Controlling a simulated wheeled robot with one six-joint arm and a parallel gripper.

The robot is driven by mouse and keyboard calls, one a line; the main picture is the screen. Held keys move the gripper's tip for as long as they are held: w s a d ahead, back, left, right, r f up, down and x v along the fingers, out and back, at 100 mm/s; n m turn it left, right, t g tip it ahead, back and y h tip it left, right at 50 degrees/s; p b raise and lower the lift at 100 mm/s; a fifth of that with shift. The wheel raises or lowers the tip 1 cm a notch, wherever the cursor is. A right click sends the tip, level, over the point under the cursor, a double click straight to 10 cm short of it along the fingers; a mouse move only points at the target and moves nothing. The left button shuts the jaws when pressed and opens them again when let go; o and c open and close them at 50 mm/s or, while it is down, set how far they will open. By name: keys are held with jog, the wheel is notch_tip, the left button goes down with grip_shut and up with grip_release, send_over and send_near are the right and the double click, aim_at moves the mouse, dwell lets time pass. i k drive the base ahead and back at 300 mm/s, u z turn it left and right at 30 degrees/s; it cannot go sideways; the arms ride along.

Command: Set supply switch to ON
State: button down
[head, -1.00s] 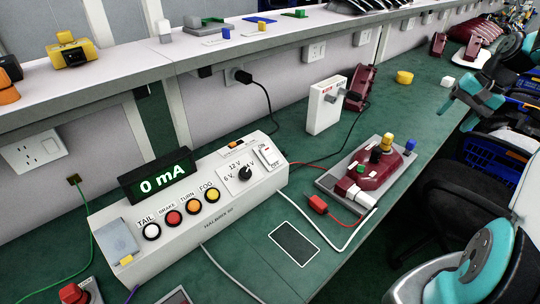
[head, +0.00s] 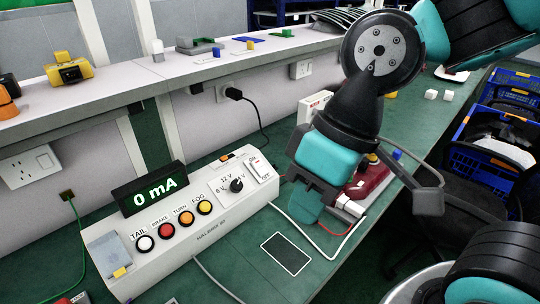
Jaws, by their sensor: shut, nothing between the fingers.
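The supply switch (head: 262,169) is a white rocker with ON and OFF marks at the right end of the sloped cream control box (head: 228,228). Which side of the rocker is pressed is too small to tell. The box's green display (head: 157,190) reads 0 mA. My gripper (head: 305,208), with teal and black parts, is shut and empty. It hangs to the right of the switch in the picture, apart from it, and hides part of the bench behind.
The box also carries a black voltage knob (head: 236,185) and several round lamp buttons beside the display. A maroon lamp unit (head: 372,186) and a white box (head: 314,103) stand partly behind my arm. A dark rectangle (head: 286,253) marks otherwise clear bench in front.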

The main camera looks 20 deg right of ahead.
aim_at(258, 164)
jog(key=u, duration=0.45)
jog(key=k, duration=0.55)
jog(key=u, duration=0.65)
jog(key=i, duration=0.95)
jog(key=z, duration=0.6)
